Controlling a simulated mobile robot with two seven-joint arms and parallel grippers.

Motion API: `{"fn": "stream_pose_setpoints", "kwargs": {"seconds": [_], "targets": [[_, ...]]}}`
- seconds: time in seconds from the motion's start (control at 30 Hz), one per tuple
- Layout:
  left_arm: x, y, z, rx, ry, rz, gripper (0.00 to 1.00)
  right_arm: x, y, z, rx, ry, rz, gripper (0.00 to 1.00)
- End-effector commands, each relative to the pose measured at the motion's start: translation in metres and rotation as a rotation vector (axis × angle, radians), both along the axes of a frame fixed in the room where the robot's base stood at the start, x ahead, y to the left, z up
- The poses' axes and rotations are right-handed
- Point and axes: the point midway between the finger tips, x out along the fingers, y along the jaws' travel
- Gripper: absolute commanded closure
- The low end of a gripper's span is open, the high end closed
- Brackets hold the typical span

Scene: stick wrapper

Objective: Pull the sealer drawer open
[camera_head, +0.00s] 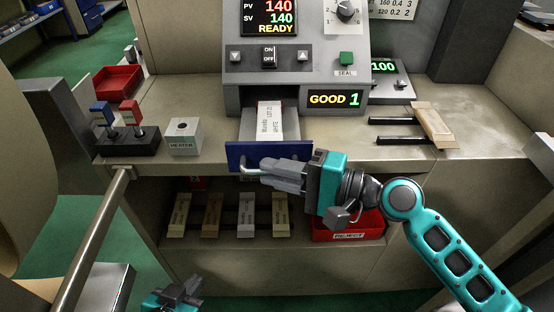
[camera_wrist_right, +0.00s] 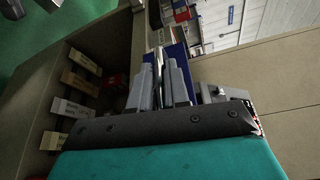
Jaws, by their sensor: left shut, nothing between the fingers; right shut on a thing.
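The sealer (camera_head: 300,70) stands on the bench with its display reading READY. Its drawer (camera_head: 236,155) has a blue front and sticks out from the slot, so part of its tray shows. A white labelled pouch (camera_head: 269,120) lies in the tray. My right gripper (camera_head: 262,172) is shut on the drawer handle (camera_head: 247,169) at the blue front. In the right wrist view the fingers (camera_wrist_right: 160,85) close on it beside the blue drawer front (camera_wrist_right: 180,57). My left gripper (camera_head: 178,292) is shut and empty, low at the left, away from the sealer.
A grey heater block (camera_head: 185,136), a stamp stand (camera_head: 128,142) and a red tray (camera_head: 119,80) are left of the drawer. A pouch (camera_head: 433,125) lies on dark rails at right. Below are a shelf with several pouches (camera_head: 212,215) and a red reject bin (camera_head: 349,232).

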Motion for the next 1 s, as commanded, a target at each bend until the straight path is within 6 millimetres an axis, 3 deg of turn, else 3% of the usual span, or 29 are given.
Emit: {"fn": "stream_pose_setpoints", "kwargs": {"seconds": [0.37, 0.4, 0.6, 1.0], "targets": [[0.0037, 0.0003, 0.0034, 0.000, -0.009, 0.002, 1.00, -0.0054, 0.0019, -0.0020, -0.002, 0.007, 0.013, 1.00], [0.0043, 0.0003, 0.0038, 0.000, -0.011, 0.002, 1.00, -0.0056, 0.0020, -0.0021, -0.003, 0.008, 0.014, 0.80], [0.0049, -0.0015, 0.0052, -0.002, -0.014, 0.000, 1.00, -0.0041, 0.0015, -0.0015, -0.001, 0.006, 0.009, 0.63], [0.0047, -0.0022, 0.0060, -0.003, -0.013, -0.003, 1.00, -0.0028, 0.0013, -0.0004, -0.001, 0.004, 0.005, 0.63]]}}
